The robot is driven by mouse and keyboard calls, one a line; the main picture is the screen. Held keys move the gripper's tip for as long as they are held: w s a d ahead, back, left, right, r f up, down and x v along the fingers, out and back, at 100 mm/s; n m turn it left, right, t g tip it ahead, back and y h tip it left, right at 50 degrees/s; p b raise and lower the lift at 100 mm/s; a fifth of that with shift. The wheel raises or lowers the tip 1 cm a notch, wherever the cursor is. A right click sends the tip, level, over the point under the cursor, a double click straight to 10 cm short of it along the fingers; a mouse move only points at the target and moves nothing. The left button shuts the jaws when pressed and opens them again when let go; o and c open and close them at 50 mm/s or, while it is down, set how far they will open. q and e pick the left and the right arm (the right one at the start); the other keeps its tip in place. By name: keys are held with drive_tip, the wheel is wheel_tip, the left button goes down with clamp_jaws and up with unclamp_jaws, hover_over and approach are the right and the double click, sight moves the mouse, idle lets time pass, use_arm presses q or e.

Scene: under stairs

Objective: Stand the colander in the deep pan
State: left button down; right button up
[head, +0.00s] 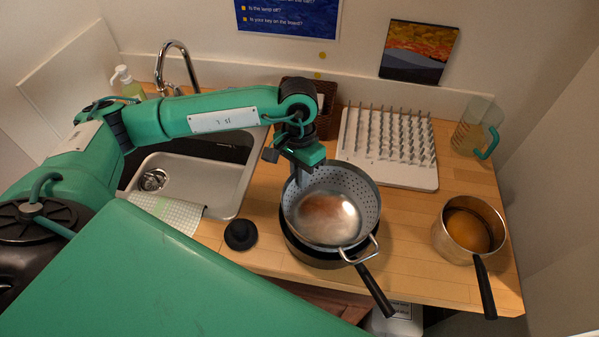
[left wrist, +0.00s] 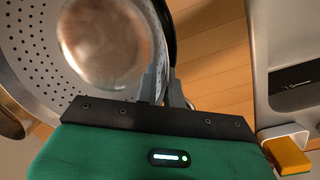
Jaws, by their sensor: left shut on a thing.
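The steel colander (head: 370,205), with a perforated wall and a wire handle at its front, is over the dark deep pan (head: 308,256), whose black handle points toward the front right. The colander hides most of the pan; I cannot tell whether it rests inside or hangs just above. My left gripper (head: 301,180) is shut on the colander's rim at its back left. In the left wrist view the fingers (left wrist: 163,88) are at the edge of the colander (left wrist: 35,60), with the pan's black rim (left wrist: 168,22) just beyond. My right gripper is out of view.
A saucepan (head: 452,244) stands at the right, its handle over the counter's front edge. Behind are a pegged drying rack (head: 360,170), a clear jug (head: 468,132) and a dark basket (head: 327,118). The sink (head: 215,178) lies left; a small black object (head: 240,234) sits left of the pan.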

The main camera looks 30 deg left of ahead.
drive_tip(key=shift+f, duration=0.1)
use_arm(q)
drive_tip(key=shift+f+b, duration=0.15)
drive_tip(key=shift+b, duration=0.15)
drive_tip(key=c, duration=1.5)
unclamp_jaws()
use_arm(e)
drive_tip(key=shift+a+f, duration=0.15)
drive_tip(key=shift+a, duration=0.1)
